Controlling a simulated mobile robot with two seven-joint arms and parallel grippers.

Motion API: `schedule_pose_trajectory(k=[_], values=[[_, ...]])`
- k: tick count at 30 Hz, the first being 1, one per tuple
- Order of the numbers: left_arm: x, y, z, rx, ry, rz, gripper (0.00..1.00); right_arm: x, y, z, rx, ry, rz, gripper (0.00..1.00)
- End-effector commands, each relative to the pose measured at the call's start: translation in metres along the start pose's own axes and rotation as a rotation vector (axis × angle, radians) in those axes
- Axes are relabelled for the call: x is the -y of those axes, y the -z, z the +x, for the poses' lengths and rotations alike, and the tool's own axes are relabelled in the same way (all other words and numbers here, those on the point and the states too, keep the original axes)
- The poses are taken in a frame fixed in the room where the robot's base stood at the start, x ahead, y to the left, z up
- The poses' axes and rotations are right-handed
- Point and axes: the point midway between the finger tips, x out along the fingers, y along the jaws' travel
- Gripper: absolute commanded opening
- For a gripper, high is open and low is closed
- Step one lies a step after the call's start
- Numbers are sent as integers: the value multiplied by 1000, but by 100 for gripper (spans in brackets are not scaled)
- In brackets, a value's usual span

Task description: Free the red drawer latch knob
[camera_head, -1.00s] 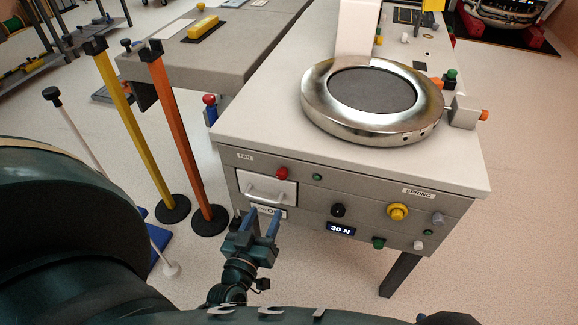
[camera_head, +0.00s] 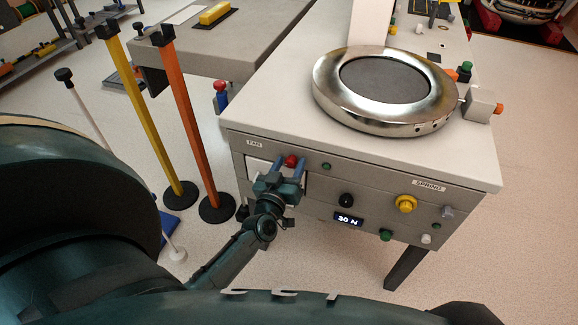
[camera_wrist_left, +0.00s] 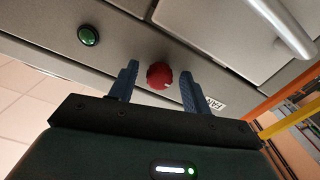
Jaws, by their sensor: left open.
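The red drawer latch knob (camera_head: 291,160) sits on the cabinet front, above and right of the drawer (camera_head: 258,167). My left gripper (camera_head: 287,168) is open in front of it, with its blue fingers pointing at the panel. In the left wrist view the red knob (camera_wrist_left: 160,76) lies between the two spread fingertips (camera_wrist_left: 158,80); I cannot tell whether they touch it. The drawer's bar handle (camera_wrist_left: 285,25) shows at the upper right of that view. In the head view my gripper hides part of the drawer and its handle. My right gripper is not in view.
A green button (camera_head: 326,166), a black knob (camera_head: 346,200) and a yellow knob (camera_head: 405,203) sit to the right on the panel. A chrome ring (camera_head: 385,90) lies on the cabinet top. Orange (camera_head: 188,120) and yellow (camera_head: 139,110) posts stand to the left.

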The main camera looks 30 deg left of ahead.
Motion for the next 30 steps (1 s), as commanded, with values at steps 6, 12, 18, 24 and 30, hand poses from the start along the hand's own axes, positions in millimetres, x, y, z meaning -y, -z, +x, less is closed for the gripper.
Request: schedule_pose_trajectory(k=[6,12,18,24,30], values=[[0,0,0,0,0,0,48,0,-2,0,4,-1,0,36],[0,0,0,0,0,0,33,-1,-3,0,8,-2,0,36],[0,0,0,0,0,0,17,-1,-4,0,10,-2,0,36],[0,0,0,0,0,0,4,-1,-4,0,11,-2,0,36],[0,0,0,0,0,-20,4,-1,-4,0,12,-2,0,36]])
